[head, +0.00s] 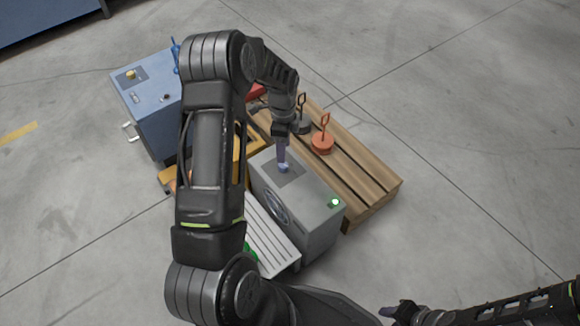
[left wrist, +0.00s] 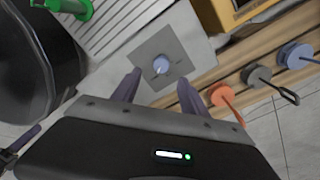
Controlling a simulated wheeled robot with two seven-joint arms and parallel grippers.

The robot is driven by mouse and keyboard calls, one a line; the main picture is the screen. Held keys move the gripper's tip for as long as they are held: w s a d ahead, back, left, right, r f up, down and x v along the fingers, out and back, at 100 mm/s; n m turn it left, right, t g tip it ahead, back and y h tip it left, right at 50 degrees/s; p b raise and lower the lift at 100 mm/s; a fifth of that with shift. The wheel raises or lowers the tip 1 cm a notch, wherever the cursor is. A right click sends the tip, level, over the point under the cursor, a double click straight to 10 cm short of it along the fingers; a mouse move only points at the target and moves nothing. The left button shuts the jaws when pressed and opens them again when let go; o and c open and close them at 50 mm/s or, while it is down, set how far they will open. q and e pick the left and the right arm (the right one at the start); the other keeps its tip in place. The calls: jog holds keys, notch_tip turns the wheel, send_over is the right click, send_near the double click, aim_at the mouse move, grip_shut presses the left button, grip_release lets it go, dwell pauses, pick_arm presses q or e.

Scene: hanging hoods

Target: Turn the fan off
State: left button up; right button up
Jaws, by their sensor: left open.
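The fan is a grey box (head: 318,232) with a round grille (head: 277,208) on its side and a lit green lamp (head: 335,202) on its top. A pale blue knob (left wrist: 161,66) sits on a dark square plate on the box top. My left gripper (head: 282,158) points down over the knob, which its fingers partly hide in the head view. In the left wrist view my left gripper (left wrist: 158,91) is open and empty, with the knob just beyond and between its fingertips. My right gripper (head: 396,310) is at the bottom edge, away from the fan.
A wooden pallet (head: 375,189) beside the fan carries an orange handled disc (head: 322,143) and a dark one (head: 303,126). A blue cabinet (head: 147,108) with a yellow button stands left. A white slatted panel (head: 267,240) adjoins the fan. Floor at right is clear.

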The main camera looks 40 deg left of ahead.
aim_at(283, 167)
pick_arm(q)
jog(key=shift+a+r, duration=0.2)
jog(key=shift+a, duration=0.1)
jog(key=shift+f, duration=0.1)
notch_tip(283, 167, down, 8)
jog(key=shift+s+d+r+b, duration=0.15)
jog(key=shift+b, duration=0.9)
jog(key=shift+c, duration=0.5)
grip_shut()
